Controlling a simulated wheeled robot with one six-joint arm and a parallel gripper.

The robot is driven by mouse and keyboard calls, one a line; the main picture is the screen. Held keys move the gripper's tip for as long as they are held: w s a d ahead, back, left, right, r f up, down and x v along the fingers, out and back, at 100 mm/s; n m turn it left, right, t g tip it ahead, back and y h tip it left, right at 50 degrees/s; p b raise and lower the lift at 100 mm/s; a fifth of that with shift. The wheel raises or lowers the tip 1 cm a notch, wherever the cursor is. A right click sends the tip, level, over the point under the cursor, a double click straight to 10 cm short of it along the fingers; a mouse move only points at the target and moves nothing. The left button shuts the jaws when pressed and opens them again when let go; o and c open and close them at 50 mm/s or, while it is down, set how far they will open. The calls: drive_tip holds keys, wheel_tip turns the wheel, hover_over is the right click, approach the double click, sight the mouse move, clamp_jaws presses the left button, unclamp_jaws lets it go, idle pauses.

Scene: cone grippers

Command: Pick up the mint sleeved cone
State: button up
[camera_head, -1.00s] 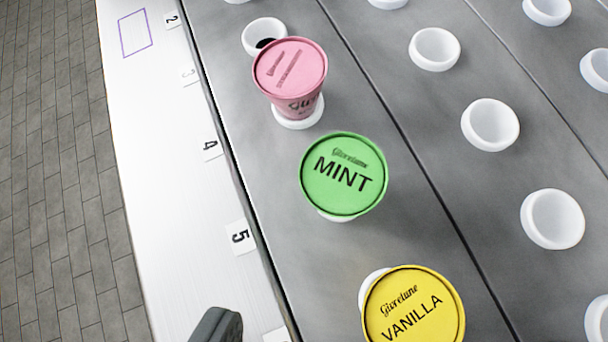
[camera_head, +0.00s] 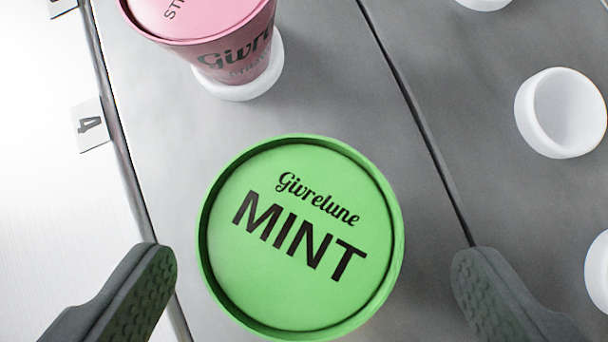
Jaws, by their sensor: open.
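The mint sleeved cone (camera_head: 300,240) stands upright, seen from above, with a round green lid marked "Givrelune MINT". Its lower body and its holder are hidden under the lid. My gripper (camera_head: 312,275) is open, with one dark grey finger to the left of the lid and one to the right. There is a gap between each finger and the lid, and the fingers do not touch it. How high the fingertips are compared with the lid is hard to tell.
A pink sleeved cone (camera_head: 215,40) stands in a white ring holder (camera_head: 245,85) just behind the mint cone. Empty white holders (camera_head: 565,112) stand to the right on the grey surface. A white strip with a number 4 label (camera_head: 90,125) runs along the left.

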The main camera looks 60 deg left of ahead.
sight(303, 206)
drive_tip(key=shift+x, duration=3.15)
drive_tip(key=shift+s+a+r, duration=0.1)
drive_tip(key=shift+s+a, duration=0.05)
drive_tip(key=c, duration=1.1)
